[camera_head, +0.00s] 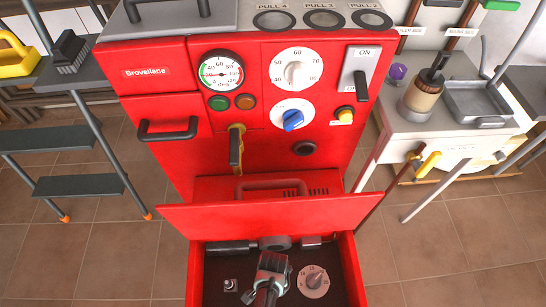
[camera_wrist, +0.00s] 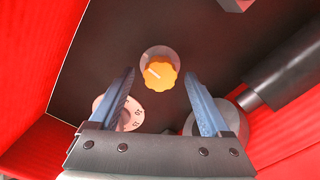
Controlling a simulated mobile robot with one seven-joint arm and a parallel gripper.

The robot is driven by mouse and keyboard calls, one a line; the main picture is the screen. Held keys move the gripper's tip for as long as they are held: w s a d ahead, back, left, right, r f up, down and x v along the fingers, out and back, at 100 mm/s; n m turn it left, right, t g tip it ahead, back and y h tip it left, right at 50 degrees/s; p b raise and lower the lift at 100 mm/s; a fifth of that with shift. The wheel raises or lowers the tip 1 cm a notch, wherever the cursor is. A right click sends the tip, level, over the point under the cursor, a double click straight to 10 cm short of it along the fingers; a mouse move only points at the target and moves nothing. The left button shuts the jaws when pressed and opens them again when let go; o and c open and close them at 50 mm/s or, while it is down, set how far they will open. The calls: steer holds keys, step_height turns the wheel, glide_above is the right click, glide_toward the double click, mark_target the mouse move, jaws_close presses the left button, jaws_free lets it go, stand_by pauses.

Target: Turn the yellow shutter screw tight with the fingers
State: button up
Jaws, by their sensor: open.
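The yellow-orange shutter screw (camera_wrist: 162,77) is a ridged knob with a pale slot mark, on a grey round base against the dark drawer floor. In the wrist view it lies between and beyond the blue fingertips of my open gripper (camera_wrist: 158,74), with visible space on both sides. Nothing is held. In the head view my gripper (camera_head: 272,264) reaches down into the open red drawer (camera_head: 250,217); the screw is hidden there. How far the fingertips are from the screw in depth I cannot tell.
A numbered dial (camera_head: 313,281) lies beside my gripper, partly behind the left finger in the wrist view. A grey round part (camera_wrist: 222,112) is behind the right finger. A dark pipe (camera_wrist: 285,75) runs at the right. Red drawer walls close in both sides.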

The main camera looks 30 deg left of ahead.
step_height(320, 180, up, 13)
steer(key=p, duration=0.6)
steer(key=shift+f, duration=0.15)
